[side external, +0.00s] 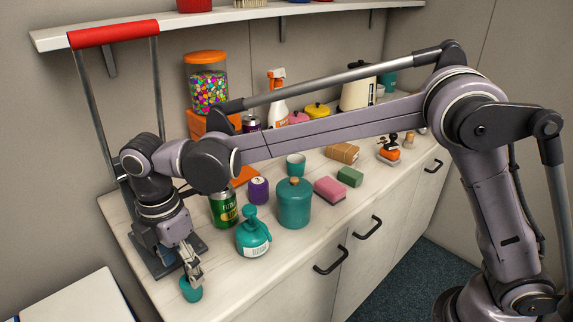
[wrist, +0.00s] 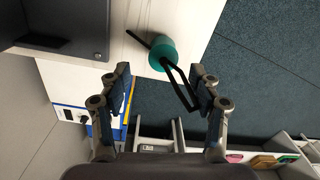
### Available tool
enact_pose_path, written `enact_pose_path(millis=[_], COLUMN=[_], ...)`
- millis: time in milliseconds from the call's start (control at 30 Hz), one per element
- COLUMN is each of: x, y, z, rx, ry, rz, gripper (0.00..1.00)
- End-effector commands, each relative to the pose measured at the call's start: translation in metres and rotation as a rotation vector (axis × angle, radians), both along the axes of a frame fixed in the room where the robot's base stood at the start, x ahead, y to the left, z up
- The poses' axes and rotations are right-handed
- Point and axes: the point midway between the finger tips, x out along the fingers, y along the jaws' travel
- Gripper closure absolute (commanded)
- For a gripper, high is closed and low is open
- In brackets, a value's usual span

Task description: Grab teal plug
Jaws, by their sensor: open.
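The teal plug (side external: 191,290) is a small rounded teal piece on the pale countertop, near its left front end. In the wrist view the teal plug (wrist: 161,53) shows beyond the fingertips, near the counter's edge. My gripper (side external: 194,268) points down just above the plug in the side view and partly overlaps it. In the wrist view my gripper (wrist: 160,82) has its two fingers spread wide, with nothing held between them. Contact between fingers and plug cannot be told.
A teal spray-type bottle (side external: 253,238), a green can (side external: 223,208) and a teal canister (side external: 294,203) stand right of the gripper. A black loop (wrist: 180,87) shows beside the plug; whether it is attached is unclear. A dark plate (wrist: 65,25) lies nearby.

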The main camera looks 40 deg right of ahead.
Motion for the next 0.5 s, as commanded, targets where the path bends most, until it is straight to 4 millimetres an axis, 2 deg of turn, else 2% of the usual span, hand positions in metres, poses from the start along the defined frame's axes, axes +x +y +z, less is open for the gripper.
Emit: enact_pose_path(millis=[167,500], x=[-0.001,-0.004], y=[-0.001,-0.004], z=[-0.011,-0.052], rx=[0.0,0.0], ry=[0.0,-0.001], rz=[-0.001,-0.001], gripper=[0.37,0.37])
